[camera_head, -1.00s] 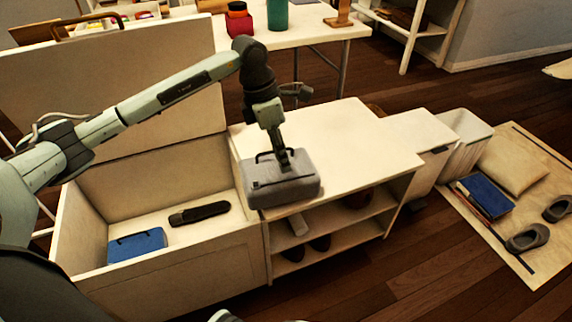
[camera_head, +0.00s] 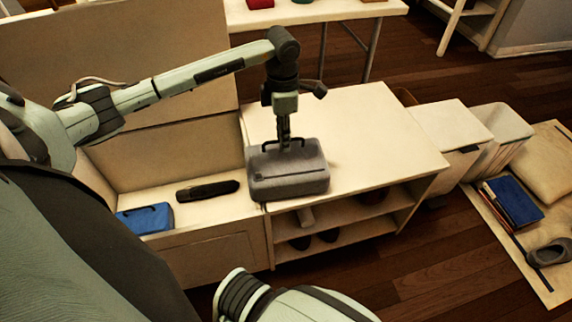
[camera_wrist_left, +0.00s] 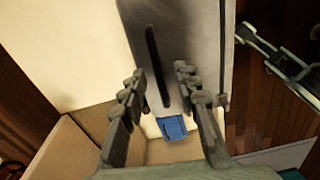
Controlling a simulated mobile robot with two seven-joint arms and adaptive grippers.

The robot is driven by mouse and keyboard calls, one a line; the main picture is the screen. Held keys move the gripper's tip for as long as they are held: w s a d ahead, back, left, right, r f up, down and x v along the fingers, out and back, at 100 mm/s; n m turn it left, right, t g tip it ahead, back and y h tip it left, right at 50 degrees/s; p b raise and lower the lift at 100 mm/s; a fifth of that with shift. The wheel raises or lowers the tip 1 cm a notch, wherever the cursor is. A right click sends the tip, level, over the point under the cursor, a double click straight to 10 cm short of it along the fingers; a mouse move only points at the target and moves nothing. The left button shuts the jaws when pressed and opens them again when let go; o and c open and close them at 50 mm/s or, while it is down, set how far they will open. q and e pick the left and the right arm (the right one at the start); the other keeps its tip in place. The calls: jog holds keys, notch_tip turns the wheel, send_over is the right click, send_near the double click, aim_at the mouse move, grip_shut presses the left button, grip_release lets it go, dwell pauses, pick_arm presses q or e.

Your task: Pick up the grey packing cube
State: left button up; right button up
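The grey packing cube (camera_head: 290,182) sits at the front left corner of the low white cabinet's top. It has a dark handle on its upper side and a dark line across it. My left gripper (camera_head: 284,150) reaches down from above to the handle, at the cube's back edge. In the left wrist view, the cube (camera_wrist_left: 188,42) lies just beyond the fingers of my left gripper (camera_wrist_left: 158,85). These fingers stand apart, with the cube's dark strip showing between them. Whether they touch the cube is unclear.
An open white chest (camera_head: 100,185) left of the cabinet (camera_head: 365,125) holds a blue case (camera_head: 146,219) and a dark long item (camera_head: 207,190). Shoes stand on the cabinet's shelves. White bins (camera_head: 450,128) stand to the right. The cabinet top behind the cube is clear.

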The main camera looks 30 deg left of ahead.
pick_arm(q)
jog(key=shift+f, duration=0.2)
grip_shut()
dwell(0.3)
